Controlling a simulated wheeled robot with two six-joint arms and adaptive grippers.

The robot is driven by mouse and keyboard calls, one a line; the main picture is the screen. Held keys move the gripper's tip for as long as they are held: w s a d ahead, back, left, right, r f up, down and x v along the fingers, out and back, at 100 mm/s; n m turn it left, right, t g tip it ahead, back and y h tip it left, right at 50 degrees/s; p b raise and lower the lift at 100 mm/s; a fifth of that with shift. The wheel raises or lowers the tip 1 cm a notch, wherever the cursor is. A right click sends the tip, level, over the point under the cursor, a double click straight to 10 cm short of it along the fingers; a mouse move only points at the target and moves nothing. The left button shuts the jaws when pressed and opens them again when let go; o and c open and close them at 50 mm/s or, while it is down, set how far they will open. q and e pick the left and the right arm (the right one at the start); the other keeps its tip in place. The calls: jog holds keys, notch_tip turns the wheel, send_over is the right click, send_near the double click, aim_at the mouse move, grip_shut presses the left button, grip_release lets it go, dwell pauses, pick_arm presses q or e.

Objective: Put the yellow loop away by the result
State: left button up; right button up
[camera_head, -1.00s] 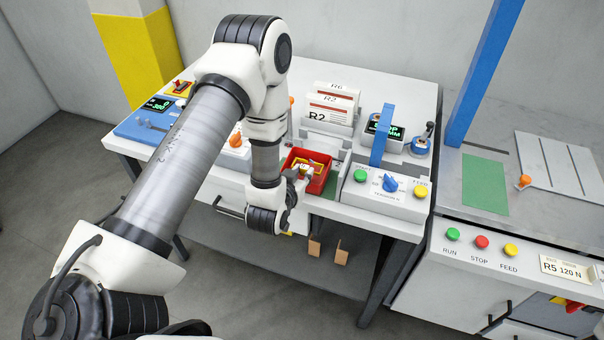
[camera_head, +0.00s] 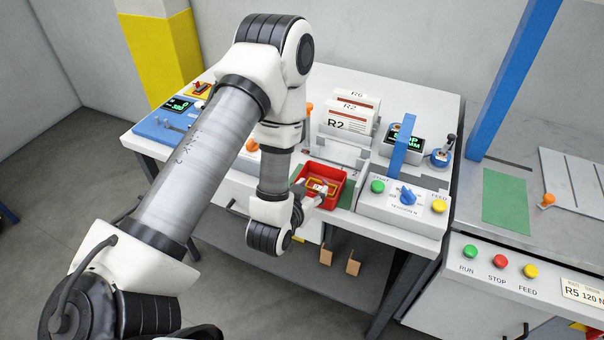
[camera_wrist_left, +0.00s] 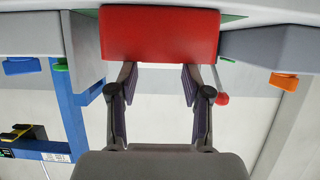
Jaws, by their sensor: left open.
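The yellow loop (camera_head: 331,184) shows as a small yellow outline inside the red tray (camera_head: 342,200), partly covered by my left gripper's fingers. The red tray stands near the front edge of the white table. My left gripper (camera_head: 318,193) is at the tray's front side. In the left wrist view my left gripper (camera_wrist_left: 160,78) is open with nothing between its fingers, and the red tray's wall (camera_wrist_left: 160,35) lies just beyond the fingertips. The loop is hidden there. My right gripper is not in view.
Right of the tray is a console with green, blue and yellow controls (camera_head: 405,207) and a blue post (camera_head: 407,142). Behind stand R2 cards (camera_head: 350,115) and a display showing STOP (camera_head: 405,138). A blue unit (camera_head: 160,128) sits at the left. A green mat (camera_head: 506,200) lies on the right-hand bench.

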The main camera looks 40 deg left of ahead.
pick_arm(q)
jog(key=r+p+v, duration=0.1)
jog(key=p+v, duration=0.5)
jog(key=v, duration=0.1)
jog(key=s+d+f+m+g+h+b, duration=0.1)
jog(key=s+d+f+g, duration=0.2)
jog(key=s+f+g, duration=0.3)
jog(key=s+d+f+m+g+h+b, duration=0.1)
jog(key=s+d+f+g+h+b, duration=0.1)
jog(key=s+f+g, duration=0.5)
jog(key=s+d+f, duration=0.1)
jog(key=s+f, duration=0.3)
jog(key=f, duration=0.2)
jog(key=shift+s, duration=0.25)
